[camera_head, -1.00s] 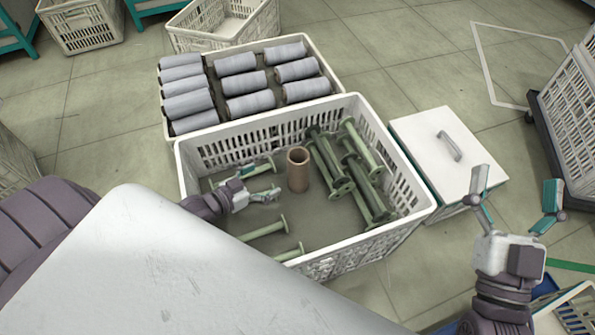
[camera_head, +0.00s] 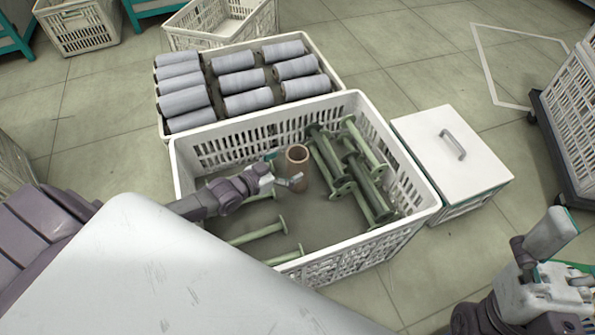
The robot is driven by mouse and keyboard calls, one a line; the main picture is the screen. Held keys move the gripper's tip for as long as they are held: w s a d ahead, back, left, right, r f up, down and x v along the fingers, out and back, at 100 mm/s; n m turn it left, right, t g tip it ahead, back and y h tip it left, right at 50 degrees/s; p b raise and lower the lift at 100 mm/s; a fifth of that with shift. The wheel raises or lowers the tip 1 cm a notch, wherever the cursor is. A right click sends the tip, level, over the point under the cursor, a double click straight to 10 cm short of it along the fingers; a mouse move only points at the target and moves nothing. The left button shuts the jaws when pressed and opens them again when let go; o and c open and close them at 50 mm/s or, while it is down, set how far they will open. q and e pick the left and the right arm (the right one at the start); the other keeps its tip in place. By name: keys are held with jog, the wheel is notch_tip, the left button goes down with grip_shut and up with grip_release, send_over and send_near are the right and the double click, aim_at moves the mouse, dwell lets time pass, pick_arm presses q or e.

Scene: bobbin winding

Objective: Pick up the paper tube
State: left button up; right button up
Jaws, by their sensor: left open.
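The brown paper tube (camera_head: 298,163) stands upright and open at the top in the front white crate (camera_head: 330,266), near its middle. My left gripper (camera_head: 283,170) reaches into the crate from the left, low beside the tube. Its fingers are apart, and the nearer one overlaps the tube's lower left side in the picture. I cannot tell whether it touches the tube. My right gripper (camera_head: 552,262) is at the lower right, outside the crate and far from the tube. Its turned pose hides whether its jaws are open.
Several green bobbins (camera_head: 362,176) lie right of the tube, with others (camera_head: 257,233) in the crate's front left. A crate of grey wound bobbins (camera_head: 248,101) stands behind. A white lidded box (camera_head: 450,150) is to the right. My pale body part covers the lower left.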

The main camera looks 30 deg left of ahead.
aim_at(304, 154)
pick_arm(q)
jog(key=b+x, duration=0.2)
jog(key=x, duration=0.2)
jog(key=shift+w+a, duration=0.15)
jog(key=shift+w+b, duration=0.35)
jog(key=shift+w, duration=0.1)
jog(key=shift+r, duration=0.1)
jog(key=c, duration=1.6)
jog(key=shift+c, duration=0.2)
jog(key=shift+r, duration=0.1)
